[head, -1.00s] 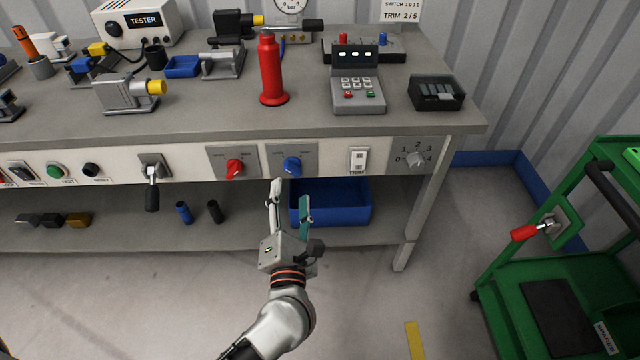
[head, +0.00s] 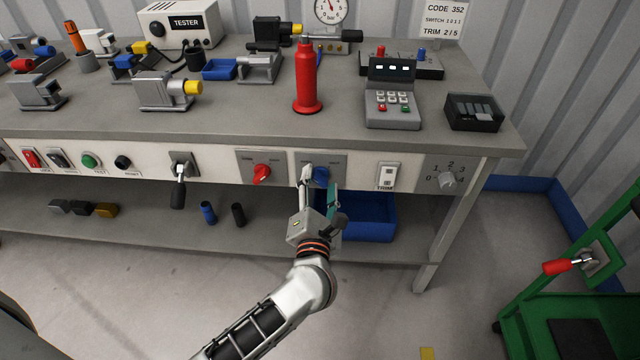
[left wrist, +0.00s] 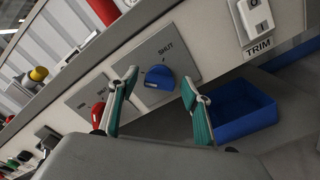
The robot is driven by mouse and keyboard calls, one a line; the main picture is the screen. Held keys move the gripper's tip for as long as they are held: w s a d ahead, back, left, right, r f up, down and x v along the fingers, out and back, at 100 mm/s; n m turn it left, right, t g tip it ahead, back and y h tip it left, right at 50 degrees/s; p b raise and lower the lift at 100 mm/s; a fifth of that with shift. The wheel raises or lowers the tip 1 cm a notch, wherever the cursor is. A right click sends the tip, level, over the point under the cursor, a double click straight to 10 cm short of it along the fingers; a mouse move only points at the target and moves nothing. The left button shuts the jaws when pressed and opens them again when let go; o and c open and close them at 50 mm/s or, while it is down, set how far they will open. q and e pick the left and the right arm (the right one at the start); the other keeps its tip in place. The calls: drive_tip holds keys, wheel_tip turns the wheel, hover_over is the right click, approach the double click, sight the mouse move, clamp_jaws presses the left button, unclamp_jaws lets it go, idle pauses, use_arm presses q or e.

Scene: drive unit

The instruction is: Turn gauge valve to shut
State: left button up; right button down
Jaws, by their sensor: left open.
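A blue valve knob (head: 321,176) sits on a grey plate on the bench's front panel. In the left wrist view the blue knob (left wrist: 160,78) lies beyond and between my fingers, below the word SHUT on its plate. A red valve knob (head: 262,173) is on the neighbouring plate to the left. My left gripper (head: 319,184) is open and empty at the blue knob, its fingers on either side in the picture; I cannot tell whether they touch it. The left finger partly covers the blue knob's plate. A round gauge (head: 330,10) stands at the back. My right gripper is not in view.
A TRIM switch (head: 388,174) and a numbered dial (head: 447,179) are to the right on the panel. A blue bin (head: 368,218) stands on the shelf below. A lever (head: 179,182) sticks out to the left. A green cart (head: 540,310) stands at the right.

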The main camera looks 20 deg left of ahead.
use_arm(q)
drive_tip(key=c, duration=1.1)
drive_tip(key=shift+c, duration=0.2)
